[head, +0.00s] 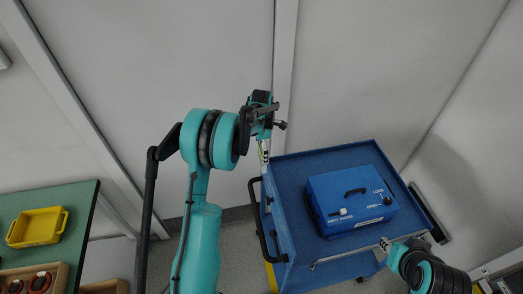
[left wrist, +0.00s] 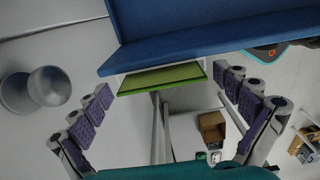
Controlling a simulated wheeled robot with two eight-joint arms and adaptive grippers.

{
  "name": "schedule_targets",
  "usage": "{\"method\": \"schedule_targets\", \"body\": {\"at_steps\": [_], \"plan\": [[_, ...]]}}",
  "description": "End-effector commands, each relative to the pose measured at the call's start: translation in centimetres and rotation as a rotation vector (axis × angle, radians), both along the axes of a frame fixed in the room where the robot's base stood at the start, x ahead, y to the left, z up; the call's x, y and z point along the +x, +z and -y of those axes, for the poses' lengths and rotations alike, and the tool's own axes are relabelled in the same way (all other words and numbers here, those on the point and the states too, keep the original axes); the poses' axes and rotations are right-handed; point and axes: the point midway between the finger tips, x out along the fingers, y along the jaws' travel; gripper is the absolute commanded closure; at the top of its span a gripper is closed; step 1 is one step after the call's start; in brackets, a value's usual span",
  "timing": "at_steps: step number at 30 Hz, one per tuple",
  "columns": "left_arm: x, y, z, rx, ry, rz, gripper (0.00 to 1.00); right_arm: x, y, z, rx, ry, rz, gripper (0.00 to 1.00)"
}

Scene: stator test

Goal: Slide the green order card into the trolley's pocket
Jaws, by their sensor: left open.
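The green order card (left wrist: 160,79) shows in the left wrist view as a flat green strip at a white pocket (left wrist: 122,76) under the blue trolley edge (left wrist: 200,45). It appears to lie within the pocket; how deep, I cannot tell. My left gripper (head: 265,128) is open, its purple-padded fingers apart on either side of the card and touching nothing that I can see. In the head view it is above the left side of the blue trolley (head: 290,172), over a thin white and yellow-green strip.
A blue box (head: 350,200) with a handle and switches stands on the trolley top. A black push handle (head: 258,225) sticks out on the trolley's left side. A green table (head: 85,205) with a yellow tray (head: 37,227) is at far left. Pale walls stand behind.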

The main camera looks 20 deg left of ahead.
Motion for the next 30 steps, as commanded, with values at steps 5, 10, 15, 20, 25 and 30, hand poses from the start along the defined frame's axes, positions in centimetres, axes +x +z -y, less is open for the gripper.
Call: {"method": "schedule_targets", "body": {"at_steps": [5,10,15,20,25,30], "plan": [[0.0,0.4,0.0,0.000,0.000,0.000,0.00,0.0,0.0,0.0,0.000,0.000,0.000,0.71],[0.0,2.9,0.0,0.000,0.000,0.000,0.00,0.0,0.0,0.0,0.000,0.000,0.000,0.71],[0.0,6.7,0.0,0.000,0.000,0.000,0.00,0.0,0.0,0.0,0.000,0.000,0.000,0.71],[0.0,9.8,0.0,0.000,0.000,0.000,0.00,0.0,0.0,0.0,0.000,0.000,0.000,0.71],[0.0,11.6,0.0,0.000,0.000,0.000,0.00,0.0,0.0,0.0,0.000,0.000,0.000,0.71],[0.0,12.0,0.0,0.000,0.000,0.000,0.00,0.0,0.0,0.0,0.000,0.000,0.000,0.71]]}}
